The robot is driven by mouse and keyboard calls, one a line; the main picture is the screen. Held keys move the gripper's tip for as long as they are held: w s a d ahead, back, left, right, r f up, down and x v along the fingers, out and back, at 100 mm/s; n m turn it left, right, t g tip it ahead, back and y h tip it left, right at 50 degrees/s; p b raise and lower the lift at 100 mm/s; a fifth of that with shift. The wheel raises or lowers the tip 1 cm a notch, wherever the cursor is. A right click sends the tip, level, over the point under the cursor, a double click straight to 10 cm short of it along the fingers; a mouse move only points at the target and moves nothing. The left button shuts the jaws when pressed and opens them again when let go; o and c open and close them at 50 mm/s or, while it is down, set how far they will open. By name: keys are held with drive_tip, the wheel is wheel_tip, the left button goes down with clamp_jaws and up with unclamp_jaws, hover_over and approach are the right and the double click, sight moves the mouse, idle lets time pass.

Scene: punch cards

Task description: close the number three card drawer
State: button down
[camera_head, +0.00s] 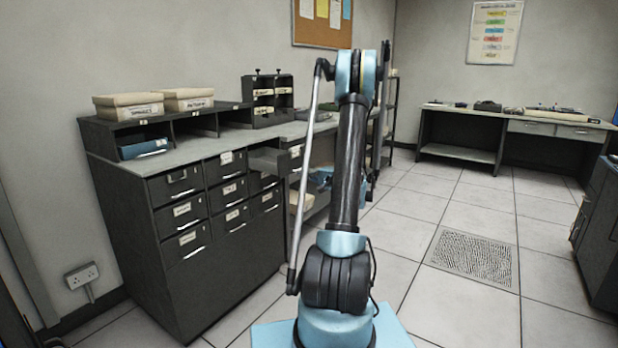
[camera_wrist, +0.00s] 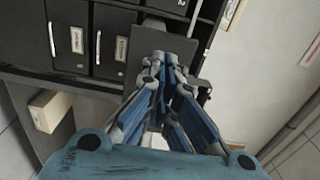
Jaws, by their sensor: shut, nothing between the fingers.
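The dark card cabinet (camera_head: 235,268) stands at left in the head view, with rows of small labelled drawers. One top-row drawer (camera_head: 268,159), at the right end of the block, sticks out from the cabinet face; its number cannot be read. My gripper (camera_wrist: 168,62) is shut and empty in the wrist view, its fingertips in front of a dark panel (camera_wrist: 138,26) that looks like the pulled-out drawer. I cannot tell whether they touch. In the head view my arm hides most of the gripper; a blue part shows beside the cabinet.
Boxes (camera_head: 128,105) and a small black card rack (camera_head: 268,98) stand on the cabinet top. A desk (camera_head: 455,151) stands at the back right. A dark unit (camera_head: 600,215) is at the right edge. The tiled floor between is clear, with a floor grille (camera_head: 473,256).

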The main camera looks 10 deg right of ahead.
sight(284, 167)
drive_tip(key=x, duration=0.8)
drive_tip(key=shift+w+a, duration=0.2)
drive_tip(key=shift+w, duration=0.15)
